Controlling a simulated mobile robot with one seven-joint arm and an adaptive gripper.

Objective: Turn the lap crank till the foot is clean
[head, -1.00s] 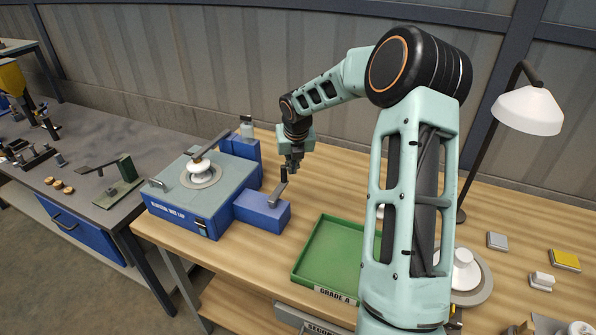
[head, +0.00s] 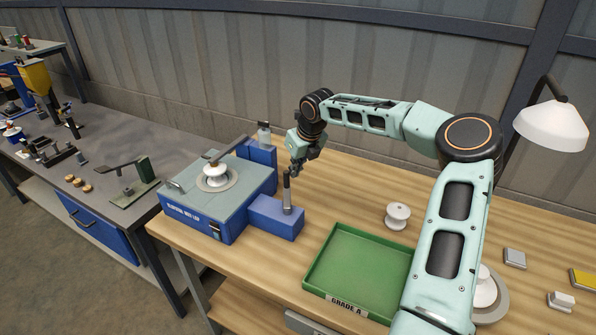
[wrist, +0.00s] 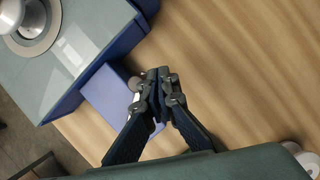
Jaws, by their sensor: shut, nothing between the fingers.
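The lap (head: 190,222) is a blue box with a grey-green top on the wooden bench. A white insulator (head: 215,172) sits on its round plate, under a dark bar; its foot is hidden. The crank (head: 287,192) is a grey lever standing up on the blue side block (head: 270,218). My gripper (head: 296,172) is shut and empty, just above the crank's top in the head view; I cannot tell if they touch. In the wrist view the shut fingers (wrist: 158,88) overlap the blue block (wrist: 112,92) and hide most of the crank.
A green tray (head: 318,283) marked "GRADE A" lies right of the lap. A white insulator (head: 397,216) stands behind the tray. A lamp (head: 552,125) stands at the right. A grey bench (head: 100,150) with tools is at the left. The wood between lap and tray is clear.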

